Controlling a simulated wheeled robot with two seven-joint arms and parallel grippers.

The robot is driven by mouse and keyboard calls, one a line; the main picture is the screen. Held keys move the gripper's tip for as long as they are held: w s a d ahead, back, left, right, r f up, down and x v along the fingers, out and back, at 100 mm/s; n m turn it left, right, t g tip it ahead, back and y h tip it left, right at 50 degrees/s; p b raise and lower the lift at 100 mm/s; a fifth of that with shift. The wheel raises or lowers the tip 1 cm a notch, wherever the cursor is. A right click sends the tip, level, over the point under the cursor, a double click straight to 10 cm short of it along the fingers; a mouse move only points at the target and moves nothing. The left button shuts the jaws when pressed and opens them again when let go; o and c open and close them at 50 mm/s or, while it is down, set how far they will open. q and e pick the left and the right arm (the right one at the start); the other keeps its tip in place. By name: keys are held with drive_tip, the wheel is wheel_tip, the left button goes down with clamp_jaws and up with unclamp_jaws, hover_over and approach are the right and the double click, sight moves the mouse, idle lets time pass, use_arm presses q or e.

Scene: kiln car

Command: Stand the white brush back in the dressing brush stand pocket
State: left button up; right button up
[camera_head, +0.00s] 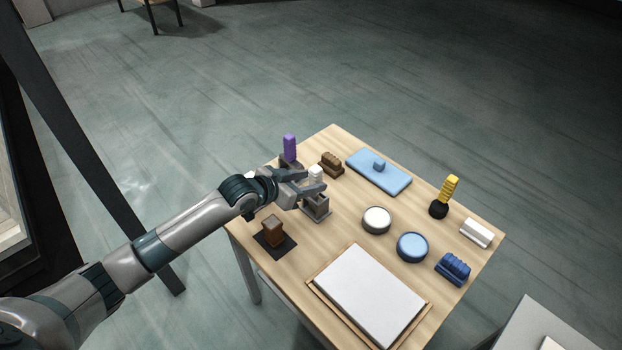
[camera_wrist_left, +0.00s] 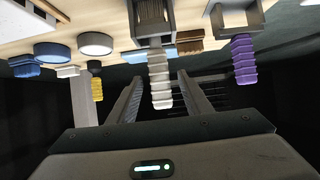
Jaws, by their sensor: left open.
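The white brush (camera_head: 315,174) stands upright with its ribbed handle up, its lower end inside the grey stand pocket (camera_head: 317,208). In the left wrist view the white brush (camera_wrist_left: 160,82) comes out of the square grey pocket (camera_wrist_left: 153,22). My left gripper (camera_head: 319,194) is open, with one finger on each side of the white handle. In the wrist view clear gaps show between the handle and both fingers (camera_wrist_left: 161,78). The head view partly hides the brush and pocket behind the fingers. My right gripper is not in view.
A purple brush (camera_head: 290,147) stands in another grey holder just behind. A brown block (camera_head: 274,230) sits on a dark mat in front. Two round dishes (camera_head: 377,220) and a white slab (camera_head: 370,297) are right.

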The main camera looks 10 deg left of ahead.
use_arm(q)
drive_tip(key=p+v, duration=0.5)
drive_tip(key=v, duration=0.1)
drive_tip(key=shift+s, duration=0.2)
idle(1.2)
drive_tip(key=shift+a+r, duration=0.15)
drive_tip(key=shift+a, duration=0.05)
drive_tip(key=shift+s, duration=0.1)
drive_tip(key=b+v, duration=0.5)
drive_tip(key=v, duration=1.2)
drive_tip(key=shift+b, duration=0.3)
drive_tip(key=shift+s+a, duration=0.1)
drive_tip(key=shift+s, duration=0.05)
idle(0.7)
